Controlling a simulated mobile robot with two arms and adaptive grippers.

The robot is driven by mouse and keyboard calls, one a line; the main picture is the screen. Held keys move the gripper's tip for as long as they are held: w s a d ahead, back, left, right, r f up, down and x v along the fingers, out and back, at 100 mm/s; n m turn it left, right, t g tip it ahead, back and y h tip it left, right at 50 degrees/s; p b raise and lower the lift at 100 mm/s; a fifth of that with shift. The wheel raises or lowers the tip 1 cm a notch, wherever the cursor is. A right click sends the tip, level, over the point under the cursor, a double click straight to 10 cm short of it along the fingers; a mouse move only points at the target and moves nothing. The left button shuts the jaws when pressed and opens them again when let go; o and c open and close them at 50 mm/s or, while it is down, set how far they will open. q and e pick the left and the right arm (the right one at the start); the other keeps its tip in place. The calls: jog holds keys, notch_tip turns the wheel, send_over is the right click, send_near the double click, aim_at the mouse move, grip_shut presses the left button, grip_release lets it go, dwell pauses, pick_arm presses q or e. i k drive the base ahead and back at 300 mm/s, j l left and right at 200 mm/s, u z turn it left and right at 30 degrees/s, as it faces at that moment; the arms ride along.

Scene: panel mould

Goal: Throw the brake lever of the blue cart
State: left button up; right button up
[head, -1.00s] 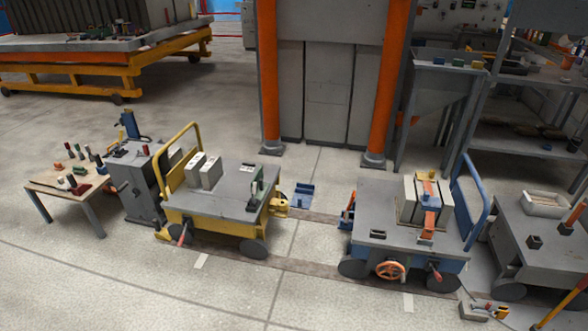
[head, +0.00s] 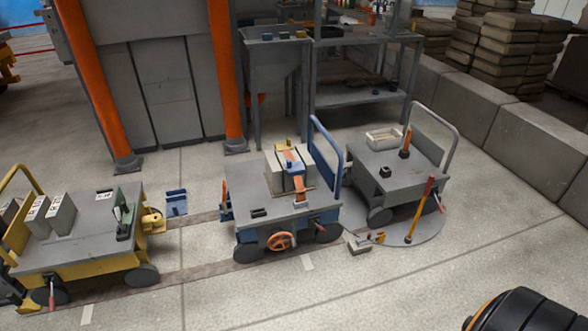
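The blue cart (head: 236,190) stands in the middle of the head view, with a grey deck, a blue push handle (head: 325,150) at its right end and dark wheels. A small lever with a red grip (head: 319,225) sits low on its near side by the right wheel; its exact position is too small to tell. An orange handwheel (head: 281,240) is on the same side, left of the lever. Grey blocks with an orange strap (head: 290,168) stand on the deck. Neither of my grippers is in view.
A yellow cart (head: 90,262) stands left, a grey cart (head: 378,168) right. A yellow bar with a red top (head: 418,212) and a small block (head: 358,247) are near the blue cart's right end. The floor in front (head: 380,295) is clear. A dark rounded shape enters at bottom right.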

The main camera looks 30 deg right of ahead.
aim_at(320, 228)
jog(key=z, duration=1.25)
jog(key=i+j, duration=0.1)
jog(key=i, duration=0.2)
